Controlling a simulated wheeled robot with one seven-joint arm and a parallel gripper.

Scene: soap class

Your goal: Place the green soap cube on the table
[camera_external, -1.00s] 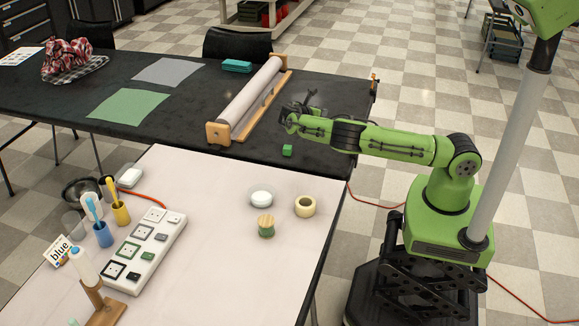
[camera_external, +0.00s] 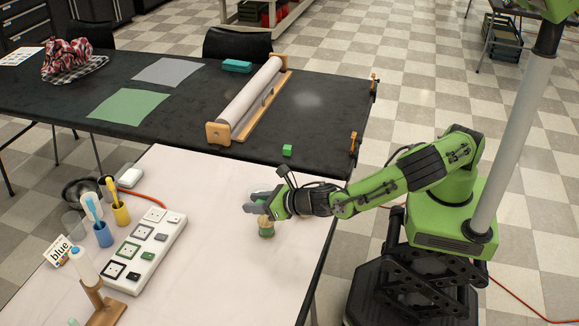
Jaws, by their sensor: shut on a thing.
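The green soap cube (camera_external: 287,150) sits on the black table (camera_external: 190,110), near its front edge, to the right of the long roller. My gripper (camera_external: 258,208) is in front of it, low over the pale front table. It is shut on the wooden lid (camera_external: 265,219) of a small green jar (camera_external: 266,231). The fingers cover part of the lid, and I cannot tell whether the lid is lifted. My gripper is apart from the soap cube.
A roller in a wooden frame (camera_external: 217,133) lies on the black table. My gripper and wrist hide the white dish and tape roll.

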